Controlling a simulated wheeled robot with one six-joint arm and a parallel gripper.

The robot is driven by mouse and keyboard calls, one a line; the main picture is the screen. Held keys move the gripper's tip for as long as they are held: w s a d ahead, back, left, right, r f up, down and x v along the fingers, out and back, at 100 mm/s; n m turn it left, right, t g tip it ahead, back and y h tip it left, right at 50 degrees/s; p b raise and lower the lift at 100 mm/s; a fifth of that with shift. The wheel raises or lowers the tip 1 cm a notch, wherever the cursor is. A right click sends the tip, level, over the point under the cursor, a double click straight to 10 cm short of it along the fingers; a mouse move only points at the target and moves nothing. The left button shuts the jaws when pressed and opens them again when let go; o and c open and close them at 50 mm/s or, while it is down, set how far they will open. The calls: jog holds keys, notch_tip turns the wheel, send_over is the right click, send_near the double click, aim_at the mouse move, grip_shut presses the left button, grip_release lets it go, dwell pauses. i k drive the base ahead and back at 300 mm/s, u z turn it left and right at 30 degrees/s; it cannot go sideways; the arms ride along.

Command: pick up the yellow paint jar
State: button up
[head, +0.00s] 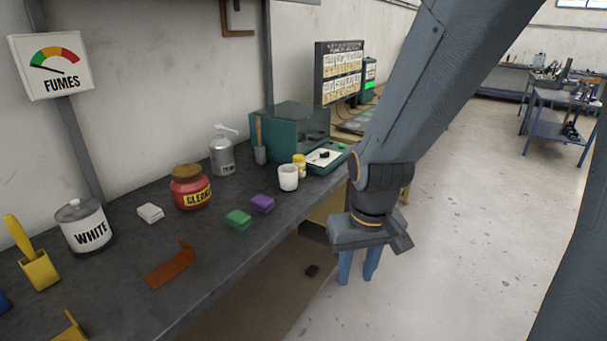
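A small yellow jar (299,161) stands on the dark workbench (120,262) toward its far end. It is upright and partly hidden behind a white cup (288,178). My gripper (358,278) hangs off the bench's right side, in front of and to the right of the jar and well apart from it. Its two blue fingers point down with a gap between them, and nothing shows between them.
A teal box (285,125) and an open teal case (325,158) stand behind the jar. Purple (262,203) and green (238,219) blocks, a red jar (190,190) and a WHITE tin (85,227) are nearer.

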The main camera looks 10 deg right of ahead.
aim_at(298, 161)
jog(key=z, duration=0.5)
jog(key=i, duration=1.3)
jog(key=z, duration=0.25)
